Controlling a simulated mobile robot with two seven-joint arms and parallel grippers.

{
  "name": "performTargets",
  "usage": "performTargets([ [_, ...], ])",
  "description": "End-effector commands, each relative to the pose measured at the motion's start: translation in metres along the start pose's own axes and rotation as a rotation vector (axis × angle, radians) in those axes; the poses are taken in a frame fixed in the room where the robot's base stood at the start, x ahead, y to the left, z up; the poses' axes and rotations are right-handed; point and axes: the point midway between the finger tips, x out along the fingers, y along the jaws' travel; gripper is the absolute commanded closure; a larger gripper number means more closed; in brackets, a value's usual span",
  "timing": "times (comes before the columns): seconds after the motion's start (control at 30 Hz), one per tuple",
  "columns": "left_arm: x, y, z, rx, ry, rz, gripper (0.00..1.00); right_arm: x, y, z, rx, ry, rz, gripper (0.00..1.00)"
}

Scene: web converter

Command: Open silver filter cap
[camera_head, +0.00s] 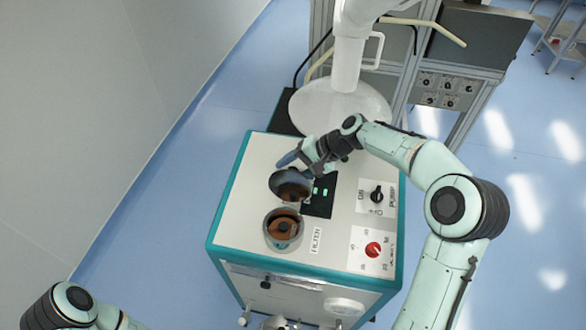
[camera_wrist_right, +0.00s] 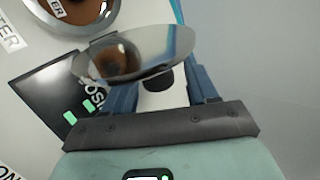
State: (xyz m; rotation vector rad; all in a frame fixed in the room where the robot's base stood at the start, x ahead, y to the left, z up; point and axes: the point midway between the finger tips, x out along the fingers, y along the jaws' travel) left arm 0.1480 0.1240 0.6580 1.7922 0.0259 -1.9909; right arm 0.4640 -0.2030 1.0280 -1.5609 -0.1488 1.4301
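The silver filter cap (camera_head: 290,185) is a shiny round disc, standing tilted above the machine top beside the round filter opening (camera_head: 283,229). The opening is uncovered and shows a brown inside. My right gripper (camera_head: 297,160) is at the far side of the cap. In the right wrist view, the cap (camera_wrist_right: 140,55) is in front, with its black knob (camera_wrist_right: 158,78) between the two blue fingers of my right gripper (camera_wrist_right: 160,88). The fingers are spread, with gaps to the knob; their tips are partly hidden by the cap. My left gripper is outside the views.
The machine (camera_head: 335,240) has a teal-edged white top with a black display (camera_head: 320,195), a black pump switch (camera_head: 377,195) and a red knob (camera_head: 373,250). A white column with a round base (camera_head: 340,100) stands behind it. Blue floor is free at left.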

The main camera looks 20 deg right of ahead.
Motion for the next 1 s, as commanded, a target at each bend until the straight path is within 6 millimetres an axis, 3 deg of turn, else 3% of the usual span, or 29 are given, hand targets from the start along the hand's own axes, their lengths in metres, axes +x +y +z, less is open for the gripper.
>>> performTargets([
  [0.37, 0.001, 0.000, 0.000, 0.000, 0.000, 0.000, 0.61, -0.010, 0.000, 0.000, -0.001, 0.001, 0.002, 0.43],
  [0.8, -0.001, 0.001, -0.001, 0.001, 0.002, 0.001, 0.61, -0.102, -0.001, -0.001, -0.002, 0.003, 0.001, 0.43],
  [1.0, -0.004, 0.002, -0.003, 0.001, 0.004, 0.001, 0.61, -0.128, -0.001, 0.000, -0.001, 0.001, 0.000, 0.43],
])
